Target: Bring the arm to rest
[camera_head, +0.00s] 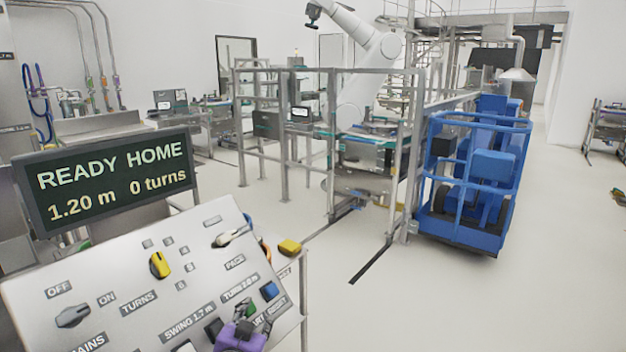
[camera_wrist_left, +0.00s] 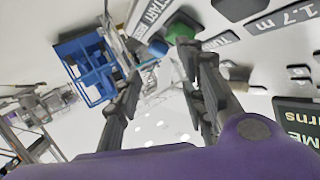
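The sloped control panel (camera_head: 140,275) fills the lower left of the head view. It has a grey OFF/ON knob (camera_head: 72,316), a yellow TURNS knob (camera_head: 159,265), a white-handled switch (camera_head: 232,236) and a blue button (camera_head: 269,291). My left gripper (camera_head: 245,322) is at the panel's lower right, close to a green button (camera_head: 251,311). In the left wrist view its two dark fingers (camera_wrist_left: 162,72) are apart with nothing between them, and the green button (camera_wrist_left: 182,28) is beyond them. Contact cannot be told. My right gripper is not in view.
The display (camera_head: 110,180) reads "READY HOME", "1.20 m" and "0 turns". A large white robot arm (camera_head: 365,60) stands behind a grey railing. A blue caged machine (camera_head: 475,180) stands right of it.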

